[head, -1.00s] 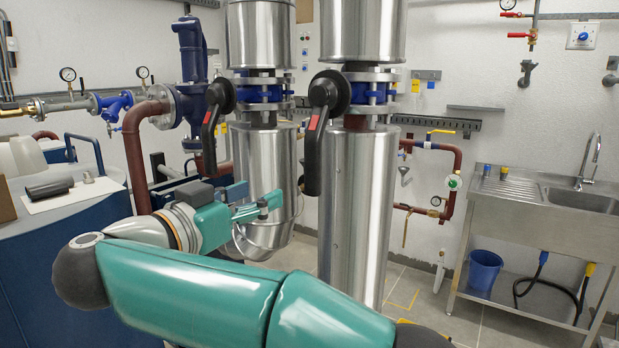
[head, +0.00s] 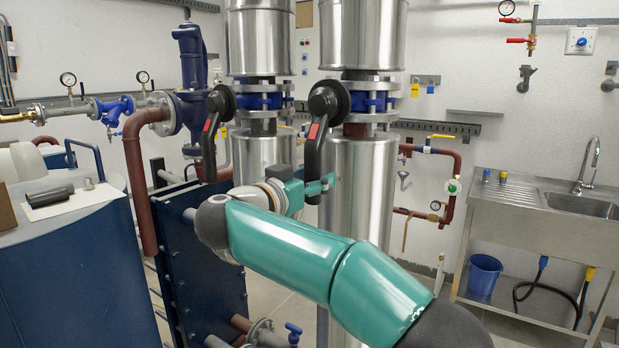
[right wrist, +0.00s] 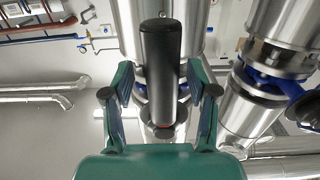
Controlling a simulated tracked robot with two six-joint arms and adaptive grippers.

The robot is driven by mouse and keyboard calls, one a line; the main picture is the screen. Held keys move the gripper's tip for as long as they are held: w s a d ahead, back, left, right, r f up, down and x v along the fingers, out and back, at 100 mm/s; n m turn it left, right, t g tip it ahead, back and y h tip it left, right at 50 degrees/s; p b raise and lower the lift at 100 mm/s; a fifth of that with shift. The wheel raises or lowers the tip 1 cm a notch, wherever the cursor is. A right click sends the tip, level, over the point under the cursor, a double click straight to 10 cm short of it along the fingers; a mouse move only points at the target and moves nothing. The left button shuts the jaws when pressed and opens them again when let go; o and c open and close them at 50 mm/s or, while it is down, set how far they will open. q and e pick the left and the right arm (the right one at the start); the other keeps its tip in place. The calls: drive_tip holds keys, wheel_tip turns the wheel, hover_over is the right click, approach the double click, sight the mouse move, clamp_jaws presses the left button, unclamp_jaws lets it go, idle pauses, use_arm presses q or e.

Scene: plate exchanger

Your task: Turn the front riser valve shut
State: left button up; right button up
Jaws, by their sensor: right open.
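The front riser valve is the blue-bodied valve (head: 379,98) between bolted flanges on the nearer insulated riser. Its black lever (head: 313,152) with a red band hangs down along the pipe. My right gripper (head: 326,186) is at the lower end of this lever in the head view. In the right wrist view my right gripper (right wrist: 160,92) is open, and the black lever (right wrist: 161,60) stands between its two fingers, with gaps on both sides. Contact with the lever is not visible. My left gripper is not in view.
A second riser valve with a similar hanging black lever (head: 209,145) is close on the left. A dark blue plate exchanger (head: 205,255) and a brown pipe (head: 138,190) stand left of my arm. A steel sink bench (head: 545,225) is at the right, with open floor before it.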

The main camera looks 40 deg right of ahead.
drive_tip(key=shift+w+d, duration=0.1)
drive_tip(key=shift+d, duration=0.15)
clamp_jaws()
